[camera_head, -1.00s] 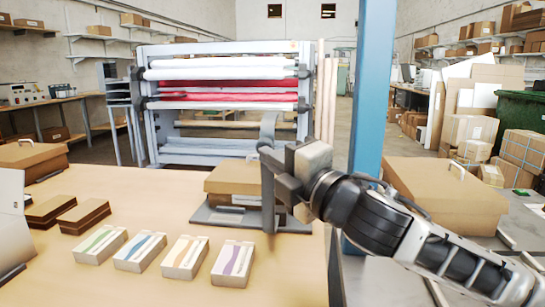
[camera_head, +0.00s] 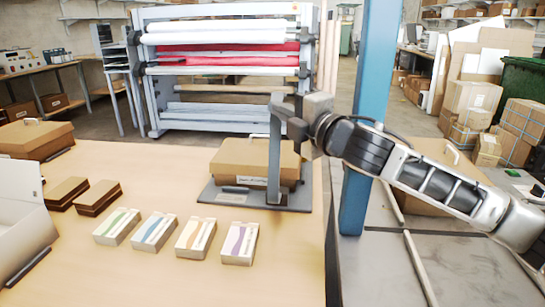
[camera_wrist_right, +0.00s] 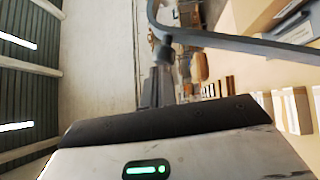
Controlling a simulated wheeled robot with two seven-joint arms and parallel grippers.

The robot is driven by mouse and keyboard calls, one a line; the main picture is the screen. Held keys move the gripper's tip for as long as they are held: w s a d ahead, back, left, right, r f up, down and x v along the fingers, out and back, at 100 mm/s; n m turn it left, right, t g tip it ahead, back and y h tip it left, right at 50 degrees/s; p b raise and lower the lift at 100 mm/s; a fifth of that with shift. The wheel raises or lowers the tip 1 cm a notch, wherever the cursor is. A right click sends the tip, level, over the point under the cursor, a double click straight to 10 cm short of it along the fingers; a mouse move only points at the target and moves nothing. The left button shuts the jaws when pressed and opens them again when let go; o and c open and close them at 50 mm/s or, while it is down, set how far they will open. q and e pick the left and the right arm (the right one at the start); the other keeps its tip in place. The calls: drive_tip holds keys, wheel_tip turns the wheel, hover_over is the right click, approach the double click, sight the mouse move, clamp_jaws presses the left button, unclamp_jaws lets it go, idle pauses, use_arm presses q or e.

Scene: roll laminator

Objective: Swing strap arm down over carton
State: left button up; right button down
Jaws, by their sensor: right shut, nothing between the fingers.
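A closed brown carton (camera_head: 240,160) with a white label sits on a grey base plate (camera_head: 230,198) on the table. The grey strap arm (camera_head: 274,165) stands upright in front of the carton's right part, not lying over its top. In the right wrist view a curved grey bar (camera_wrist_right: 235,42), apparently the strap arm, crosses the top. My right gripper (camera_head: 283,108) is shut and empty at the upper end of the strap arm. Its fingers (camera_wrist_right: 160,75) show close to the bar; I cannot tell whether they touch. My left gripper is not in view.
Several small labelled boxes (camera_head: 195,237) lie in front of the base plate. Dark brown boxes (camera_head: 97,198) and a white box (camera_head: 20,225) are at left. A blue post (camera_head: 367,100) rises close behind my right arm. Bare table (camera_head: 170,275) lies in front.

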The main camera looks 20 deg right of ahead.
drive_tip(key=shift+a, duration=0.15)
